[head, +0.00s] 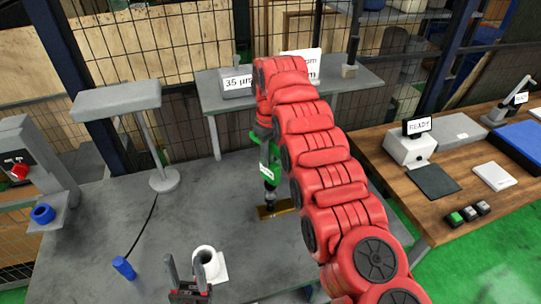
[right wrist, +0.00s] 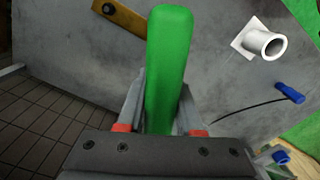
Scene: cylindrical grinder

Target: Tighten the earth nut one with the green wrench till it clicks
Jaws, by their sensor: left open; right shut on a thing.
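The green wrench (head: 268,160) stands roughly upright in the head view, with a white label and a dark lower end over the left part of a brass bar (head: 280,209). I cannot tell whether its tip touches the bar, and no earth nut shows clearly. My right gripper is shut on the green wrench (right wrist: 168,65) in the right wrist view; in the head view it is mostly hidden behind my red arm. The brass bar (right wrist: 125,18) also shows there, with a dark round spot near its end. My left gripper (head: 187,270) is open and empty at the bottom.
A white flanged tube (head: 208,264) stands close beside my left gripper on the grey table (head: 110,215). A blue-ended cable (head: 124,268) lies left. A grey stand (head: 160,150) is behind. A wooden bench (head: 400,190) with devices is right.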

